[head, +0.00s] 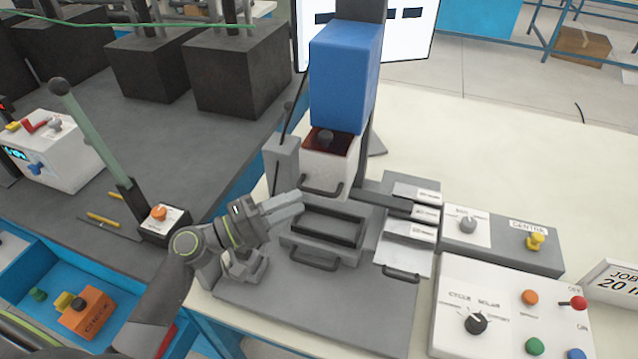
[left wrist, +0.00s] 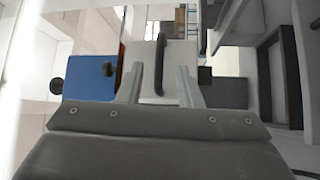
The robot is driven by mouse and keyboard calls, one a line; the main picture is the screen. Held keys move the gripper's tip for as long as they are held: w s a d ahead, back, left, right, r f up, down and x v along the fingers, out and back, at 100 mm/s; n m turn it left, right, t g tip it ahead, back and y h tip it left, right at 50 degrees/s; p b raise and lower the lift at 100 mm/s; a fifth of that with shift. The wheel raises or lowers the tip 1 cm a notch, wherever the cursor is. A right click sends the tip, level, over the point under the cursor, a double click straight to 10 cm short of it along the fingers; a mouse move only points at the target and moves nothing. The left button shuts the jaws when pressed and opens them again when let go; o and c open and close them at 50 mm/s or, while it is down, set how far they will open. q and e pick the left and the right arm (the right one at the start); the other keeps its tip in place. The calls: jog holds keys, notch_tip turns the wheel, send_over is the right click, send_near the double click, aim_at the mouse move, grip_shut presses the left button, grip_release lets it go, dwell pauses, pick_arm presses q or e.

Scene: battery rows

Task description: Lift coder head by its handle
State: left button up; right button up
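The coder head (head: 327,160) is a pale block with a dark reddish recess on top, under a blue housing (head: 343,75). Its dark handle (head: 320,188) sticks out at the lower front. My left gripper (head: 298,203) comes in from the left, with its fingertips just left of and below the handle. In the left wrist view my left gripper (left wrist: 160,72) is open, and the handle (left wrist: 159,65) appears between its two fingers against the pale head (left wrist: 147,52). I cannot tell whether the fingertips reach past it. My right gripper is not in view.
Below the head is a dark rectangular tray (head: 290,247) with a front handle. Label plates (head: 408,228) and a control panel (head: 500,312) stand to the right. A lever (head: 95,130) stands on the left bench. The cream table is clear at the back right.

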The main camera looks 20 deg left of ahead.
aim_at(319, 191)
pick_arm(q)
jog(key=p+x, duration=0.2)
jog(key=x, duration=0.3)
jog(key=shift+d+r, duration=0.1)
jog(key=shift+r, duration=0.05)
jog(key=shift+w+d, duration=0.5)
jog(key=shift+c, duration=0.2)
grip_shut()
